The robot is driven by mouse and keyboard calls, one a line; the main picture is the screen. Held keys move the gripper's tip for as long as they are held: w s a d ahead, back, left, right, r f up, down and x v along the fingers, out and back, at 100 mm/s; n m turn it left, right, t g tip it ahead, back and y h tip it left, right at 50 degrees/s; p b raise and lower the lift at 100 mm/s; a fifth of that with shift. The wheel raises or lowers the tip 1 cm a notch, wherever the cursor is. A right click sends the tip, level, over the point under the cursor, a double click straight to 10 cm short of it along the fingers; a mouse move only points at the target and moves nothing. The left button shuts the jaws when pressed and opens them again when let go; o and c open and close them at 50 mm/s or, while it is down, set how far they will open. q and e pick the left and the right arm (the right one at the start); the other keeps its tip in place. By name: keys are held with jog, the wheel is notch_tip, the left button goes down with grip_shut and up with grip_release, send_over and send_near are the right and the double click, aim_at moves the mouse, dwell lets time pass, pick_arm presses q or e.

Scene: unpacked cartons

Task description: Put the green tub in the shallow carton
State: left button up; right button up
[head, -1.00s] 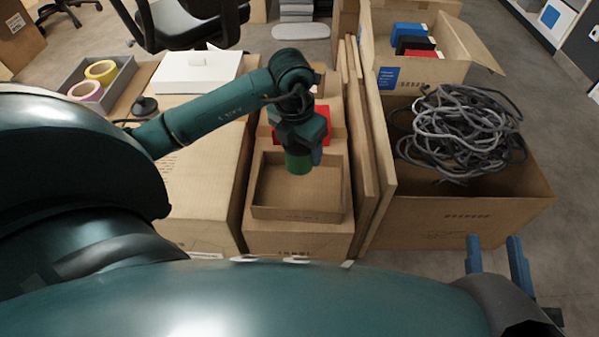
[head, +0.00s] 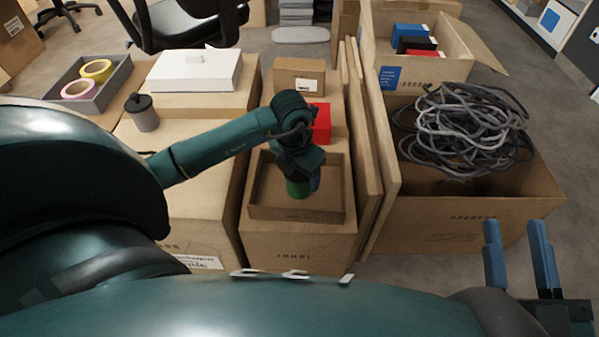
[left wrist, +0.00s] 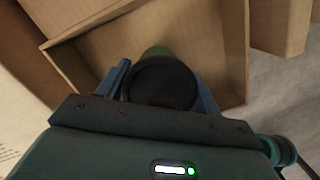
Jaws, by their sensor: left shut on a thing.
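The green tub (head: 298,188) is in my left gripper (head: 301,182), inside the outline of the shallow carton (head: 265,212). The carton is an open, low-walled tray on top of a larger box. In the left wrist view, the fingers (left wrist: 162,85) are shut on both sides of the tub, whose dark round top (left wrist: 160,82) faces the camera. The carton wall (left wrist: 90,72) shows around it. I cannot tell whether the tub's base touches the carton floor. My right gripper (head: 519,254) is open and empty at the lower right.
A red box (head: 321,123) stands just behind the carton. Tall flat cardboard panels (head: 371,150) stand close on its right, with a carton of tangled grey cable (head: 467,128) beyond. A dark grey canister (head: 142,112) and a white box (head: 195,71) are at left.

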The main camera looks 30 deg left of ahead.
pick_arm(q)
jog(key=shift+f, duration=0.2)
jog(key=o, duration=1.1)
jog(key=shift+c, duration=0.2)
jog(key=shift+r, duration=0.1)
